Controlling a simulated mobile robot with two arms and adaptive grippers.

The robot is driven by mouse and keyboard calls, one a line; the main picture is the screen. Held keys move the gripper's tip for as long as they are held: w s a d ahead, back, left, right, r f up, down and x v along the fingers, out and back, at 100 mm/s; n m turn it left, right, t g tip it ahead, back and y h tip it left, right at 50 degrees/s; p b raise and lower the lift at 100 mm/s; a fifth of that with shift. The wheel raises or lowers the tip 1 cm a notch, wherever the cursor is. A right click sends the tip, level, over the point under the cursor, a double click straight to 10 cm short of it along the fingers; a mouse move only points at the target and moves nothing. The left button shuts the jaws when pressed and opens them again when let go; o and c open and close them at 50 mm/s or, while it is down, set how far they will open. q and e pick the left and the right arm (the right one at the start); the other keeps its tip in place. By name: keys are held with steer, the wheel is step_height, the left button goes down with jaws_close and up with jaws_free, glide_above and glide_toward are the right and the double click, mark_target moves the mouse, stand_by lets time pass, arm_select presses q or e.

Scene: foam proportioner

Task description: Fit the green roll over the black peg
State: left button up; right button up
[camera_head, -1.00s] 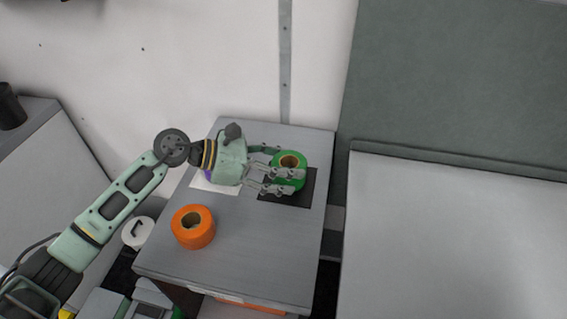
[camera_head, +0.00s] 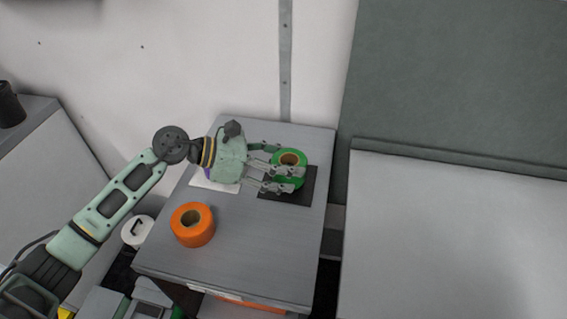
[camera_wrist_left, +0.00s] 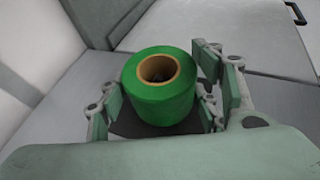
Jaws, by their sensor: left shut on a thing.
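The green roll (camera_head: 290,158) with a tan core stands upright at the black square mat (camera_head: 302,192) on the grey table. My left gripper (camera_head: 279,167) is shut on the green roll, with fingers along its sides. In the left wrist view the green roll (camera_wrist_left: 161,91) sits between the finger pads, its opening facing up, above the dark mat (camera_wrist_left: 150,129). No black peg can be made out; the inside of the core is dark. I cannot tell whether the roll touches the mat. My right gripper is not in view.
An orange roll (camera_head: 192,225) stands on the table (camera_head: 245,255) at the front left. A white square (camera_head: 214,184) with something purple lies partly under my left gripper. The table's right front part is clear. A wall stands behind.

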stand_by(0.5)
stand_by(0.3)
arm_select(q)
steer(key=shift+f+b, duration=0.6)
steer(key=shift+b, duration=0.3)
steer(key=o, duration=1)
steer(key=shift+c, duration=0.2)
steer(key=shift+v, duration=2.45)
steer(key=shift+b+v, duration=0.9)
steer(key=shift+v, duration=2.15)
